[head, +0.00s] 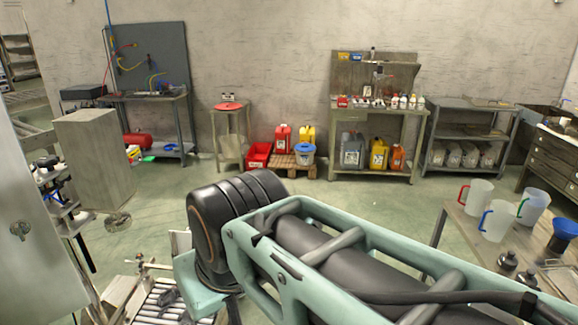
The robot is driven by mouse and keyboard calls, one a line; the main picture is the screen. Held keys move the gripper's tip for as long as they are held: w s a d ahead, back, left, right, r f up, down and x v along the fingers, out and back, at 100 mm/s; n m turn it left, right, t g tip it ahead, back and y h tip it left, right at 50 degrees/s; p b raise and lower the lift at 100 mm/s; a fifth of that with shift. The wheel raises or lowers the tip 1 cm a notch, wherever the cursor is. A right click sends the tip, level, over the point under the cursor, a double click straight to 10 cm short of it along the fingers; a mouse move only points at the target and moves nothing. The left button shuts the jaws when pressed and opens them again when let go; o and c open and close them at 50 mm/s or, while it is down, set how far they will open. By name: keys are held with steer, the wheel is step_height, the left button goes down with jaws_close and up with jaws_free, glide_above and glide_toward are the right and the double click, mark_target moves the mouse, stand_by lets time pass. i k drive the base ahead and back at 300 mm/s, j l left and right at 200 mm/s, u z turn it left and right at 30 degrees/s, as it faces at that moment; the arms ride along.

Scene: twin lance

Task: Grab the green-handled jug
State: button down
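My gripper is not in view. Links of my arm, pale green frame and dark tubes, fill the lower middle of the picture and hide part of the floor and the near-left side of the jug table.
The jug table (466,230) also bears a blue funnel (564,232) and dark small bottles (508,261). Workbenches (377,118) and a grey shelf (470,133) line the back wall. Jerrycans (307,140) stand on a pallet. A cabinet (92,160) stands left. Middle floor is clear.

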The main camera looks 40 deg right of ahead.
mark_target(533, 201)
steer(key=z, duration=2.85)
steer(key=i+j, duration=0.25)
steer(key=i, duration=0.2)
steer(key=i+j, duration=0.25)
steer(key=i, duration=0.2)
steer(key=i+j, duration=0.25)
steer(key=i, duration=0.2)
steer(key=i+j+u, duration=0.1)
steer(key=i+j, duration=0.2)
steer(key=i, duration=0.15)
steer(key=i+j, duration=0.2)
steer(key=i, duration=0.25)
